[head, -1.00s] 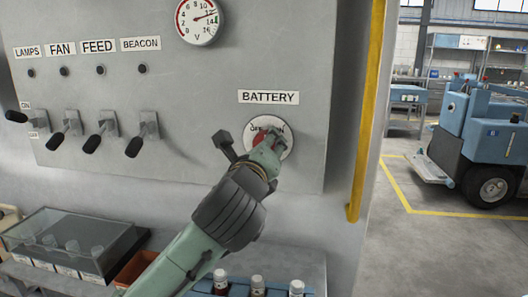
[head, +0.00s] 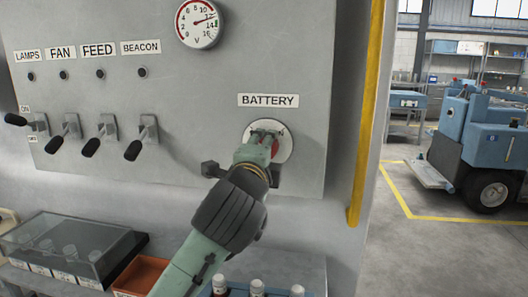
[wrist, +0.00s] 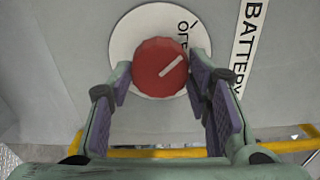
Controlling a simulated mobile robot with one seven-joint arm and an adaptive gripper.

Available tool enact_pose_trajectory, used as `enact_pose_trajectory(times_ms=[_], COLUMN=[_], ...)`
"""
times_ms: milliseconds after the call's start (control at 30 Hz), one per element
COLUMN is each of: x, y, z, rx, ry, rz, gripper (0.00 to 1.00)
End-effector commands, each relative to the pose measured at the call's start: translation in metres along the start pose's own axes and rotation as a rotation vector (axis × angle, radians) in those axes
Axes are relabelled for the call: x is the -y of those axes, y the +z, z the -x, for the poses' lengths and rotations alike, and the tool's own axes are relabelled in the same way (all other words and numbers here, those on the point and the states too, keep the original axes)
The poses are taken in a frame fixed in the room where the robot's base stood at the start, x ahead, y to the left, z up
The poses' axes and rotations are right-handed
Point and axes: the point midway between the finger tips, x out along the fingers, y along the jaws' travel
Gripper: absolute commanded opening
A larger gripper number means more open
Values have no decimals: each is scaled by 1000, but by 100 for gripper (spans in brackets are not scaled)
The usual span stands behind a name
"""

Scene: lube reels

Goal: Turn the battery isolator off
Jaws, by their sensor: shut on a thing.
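The battery isolator is a red round knob (wrist: 160,68) with a white pointer line, on a white disc (head: 286,147) below the BATTERY label (head: 268,100). In the wrist view the pointer line lies diagonally, and part of the lettering on the disc (wrist: 128,32) shows near the knob; the rest is hidden. My gripper (wrist: 160,80) has a finger pad on each side of the knob and is shut on it. In the head view my gripper (head: 266,140) covers most of the knob.
Several black-handled levers (head: 65,135) line the panel at left, under a row of labels. A voltmeter (head: 198,22) sits above. A yellow rail (head: 366,120) runs down the panel's right edge. Bottles (head: 257,288) and a clear-lidded box (head: 65,240) stand below.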

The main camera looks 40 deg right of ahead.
Motion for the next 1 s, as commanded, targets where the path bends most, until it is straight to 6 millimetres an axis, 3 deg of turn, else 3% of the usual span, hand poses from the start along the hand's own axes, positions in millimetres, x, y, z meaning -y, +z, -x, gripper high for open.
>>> enact_pose_trajectory(times_ms=[700, 733, 1000], x=[0, 0, 0], y=[0, 0, 0], z=[0, 0, 0], rx=[1, 1, 1], ry=[1, 0, 0], rz=[73, 72, 70], gripper=[17, 47, 65])
